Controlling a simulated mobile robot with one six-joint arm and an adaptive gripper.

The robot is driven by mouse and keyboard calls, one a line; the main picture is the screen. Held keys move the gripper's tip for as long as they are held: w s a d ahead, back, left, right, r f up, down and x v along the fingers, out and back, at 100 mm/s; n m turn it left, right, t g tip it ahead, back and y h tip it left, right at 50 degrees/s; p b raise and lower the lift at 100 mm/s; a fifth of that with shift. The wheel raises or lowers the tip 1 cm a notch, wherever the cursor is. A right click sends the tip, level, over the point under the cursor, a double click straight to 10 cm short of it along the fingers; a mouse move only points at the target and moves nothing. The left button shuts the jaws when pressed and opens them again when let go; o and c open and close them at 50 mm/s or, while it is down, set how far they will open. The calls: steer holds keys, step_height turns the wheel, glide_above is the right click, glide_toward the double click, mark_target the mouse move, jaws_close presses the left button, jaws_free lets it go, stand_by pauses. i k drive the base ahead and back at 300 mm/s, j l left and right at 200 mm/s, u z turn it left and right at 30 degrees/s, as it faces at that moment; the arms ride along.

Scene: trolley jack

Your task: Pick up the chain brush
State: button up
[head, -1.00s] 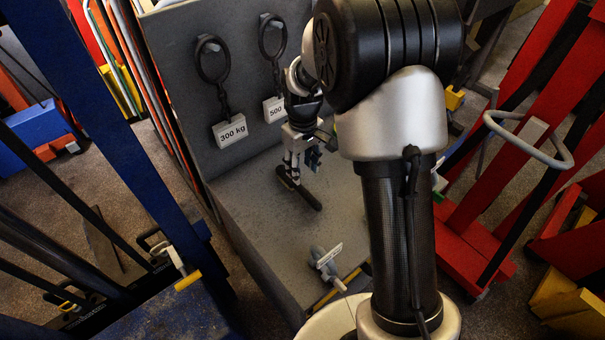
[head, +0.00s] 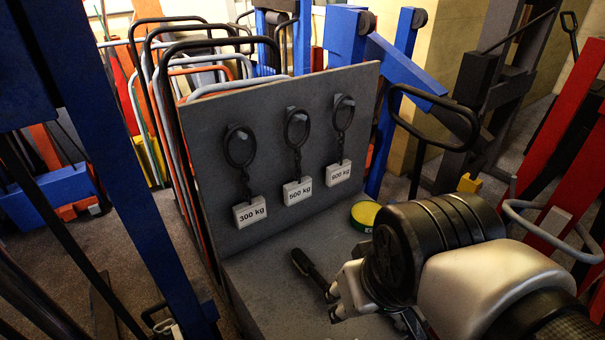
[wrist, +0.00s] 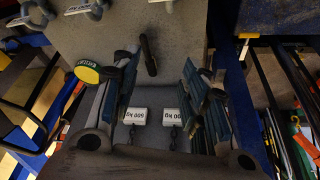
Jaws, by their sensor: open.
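A dark, slim, elongated thing that looks like the chain brush (head: 308,265) lies on the grey bench top in the head view, left of my arm's wrist. In the wrist view the brush (wrist: 150,55) shows between the tips of my gripper (wrist: 158,65), nearer the left finger. The fingers are spread wide and nothing is held between them. I cannot tell how far the tips are above the brush.
The grey bench (head: 255,270) has an upright back panel (head: 210,150) with several chains hanging from it, tagged 300 kg (head: 250,212), 500 kg (head: 297,191) and 600 kg (head: 339,172). A yellow and green tin (head: 365,214) stands behind my arm. Blue posts (head: 120,140) rise at left.

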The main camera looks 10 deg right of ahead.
mark_target(301, 260)
steer(key=l+u, duration=0.4)
steer(key=l, duration=0.15)
steer(key=l+u, duration=0.55)
steer(key=u, duration=0.85)
